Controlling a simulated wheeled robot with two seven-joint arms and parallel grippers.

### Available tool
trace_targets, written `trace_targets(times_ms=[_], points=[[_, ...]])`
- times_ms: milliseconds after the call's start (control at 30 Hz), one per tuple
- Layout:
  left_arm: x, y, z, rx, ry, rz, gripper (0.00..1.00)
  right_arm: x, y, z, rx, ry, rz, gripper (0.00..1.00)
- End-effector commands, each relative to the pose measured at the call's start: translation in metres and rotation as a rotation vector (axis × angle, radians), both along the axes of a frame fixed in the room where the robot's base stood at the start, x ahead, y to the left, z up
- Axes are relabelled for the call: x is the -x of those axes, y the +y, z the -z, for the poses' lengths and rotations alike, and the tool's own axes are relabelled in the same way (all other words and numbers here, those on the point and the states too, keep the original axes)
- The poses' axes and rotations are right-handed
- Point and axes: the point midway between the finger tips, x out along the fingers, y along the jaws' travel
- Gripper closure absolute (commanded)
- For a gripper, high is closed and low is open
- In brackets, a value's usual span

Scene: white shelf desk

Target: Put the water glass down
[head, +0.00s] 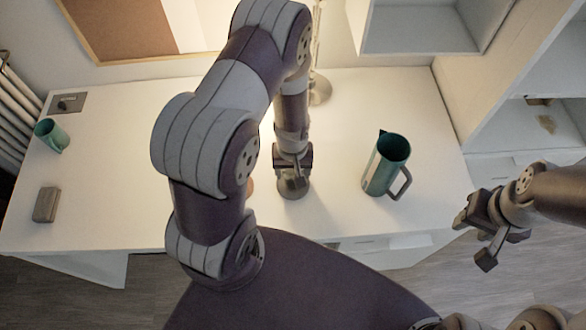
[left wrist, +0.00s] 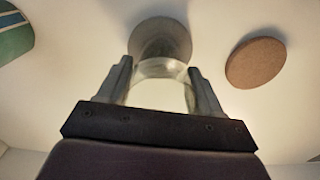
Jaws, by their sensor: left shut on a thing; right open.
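My left gripper (head: 292,164) points down over the desk's front middle. It is shut on the clear water glass (left wrist: 160,92), which stands between the two fingers in the left wrist view. In the head view the glass (head: 293,187) is a greyish rounded shape under the fingers, partly hidden. A grey round patch lies just beyond the glass in the wrist view; I cannot tell whether the glass touches the desk. A brown round coaster (left wrist: 256,62) lies beside the glass, mostly hidden by my arm in the head view. My right gripper (head: 473,241) is open and empty, off the desk's right front.
A green pitcher (head: 385,166) stands right of the glass on the white desk (head: 335,205). A green cup (head: 51,136) and a small grey-brown block (head: 46,204) are at the far left. A lamp base (head: 319,91) stands at the back. The desk left of my arm is mostly clear.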

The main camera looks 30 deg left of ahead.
Motion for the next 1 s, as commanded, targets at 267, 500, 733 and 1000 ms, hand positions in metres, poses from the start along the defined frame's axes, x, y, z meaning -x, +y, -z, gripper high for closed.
trace_targets(times_ms=[267,500,733,1000], points=[[0.0,0.0,0.004,0.0,0.0,0.0,0.71,0.0,0.0,0.004,0.0,0.0,0.0,0.57],[0.0,0.0,0.002,0.0,0.001,0.0,0.09,0.0,0.0,0.002,0.0,0.0,0.0,0.57],[-0.001,0.0,-0.01,0.0,-0.001,0.001,0.09,0.0,0.0,-0.002,0.0,0.0,0.0,0.57],[-0.001,0.0,-0.08,-0.001,-0.005,0.001,0.09,0.0,0.0,-0.005,0.0,0.0,0.0,0.57]])
